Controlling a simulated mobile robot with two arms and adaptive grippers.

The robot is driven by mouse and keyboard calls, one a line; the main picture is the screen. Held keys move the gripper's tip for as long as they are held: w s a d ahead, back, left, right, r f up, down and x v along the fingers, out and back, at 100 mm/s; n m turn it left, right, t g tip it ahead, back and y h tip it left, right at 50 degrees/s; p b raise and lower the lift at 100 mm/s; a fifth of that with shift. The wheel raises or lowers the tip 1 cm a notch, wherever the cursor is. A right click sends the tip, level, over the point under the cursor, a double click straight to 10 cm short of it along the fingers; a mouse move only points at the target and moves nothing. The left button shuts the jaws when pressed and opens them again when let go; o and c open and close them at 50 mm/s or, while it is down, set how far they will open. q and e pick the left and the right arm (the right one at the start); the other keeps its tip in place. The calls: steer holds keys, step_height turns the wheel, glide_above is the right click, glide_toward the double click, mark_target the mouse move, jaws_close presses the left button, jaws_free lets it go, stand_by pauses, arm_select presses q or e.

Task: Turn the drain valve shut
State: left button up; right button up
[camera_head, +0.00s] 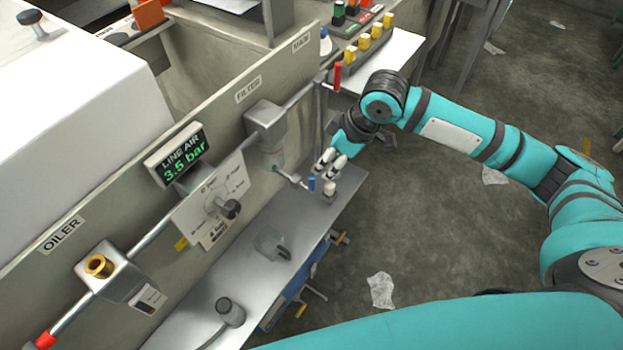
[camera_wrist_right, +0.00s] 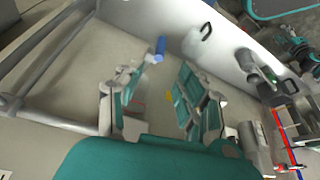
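The drain valve's blue handle (camera_head: 311,184) stands at the end of a short pipe stub (camera_head: 288,177) below the filter unit (camera_head: 268,125), under the "FILTER" label. My right gripper (camera_head: 331,160) is just beyond it, up and to the right in the head view, with its fingers spread. In the right wrist view the two fingers of the gripper (camera_wrist_right: 162,72) stand wide apart with nothing between them. A blue handle (camera_wrist_right: 160,48) shows past the left fingertip; I cannot tell if they touch. My left gripper is not in view.
A metal shelf (camera_head: 265,270) runs below the panel, with a grey block (camera_head: 272,243) and a dark-topped cylinder (camera_head: 229,311) on it. A pressure display (camera_head: 181,154) reads 3.5 bar. A red handle (camera_head: 337,76) is near the main valve. The floor on the right is mostly open.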

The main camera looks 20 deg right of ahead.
mark_target(311, 181)
steer(key=x, duration=1)
steer(key=shift+w+a+f, duration=0.1)
steer(key=shift+w+f, duration=0.05)
steer(key=shift+f, duration=0.1)
jaws_close()
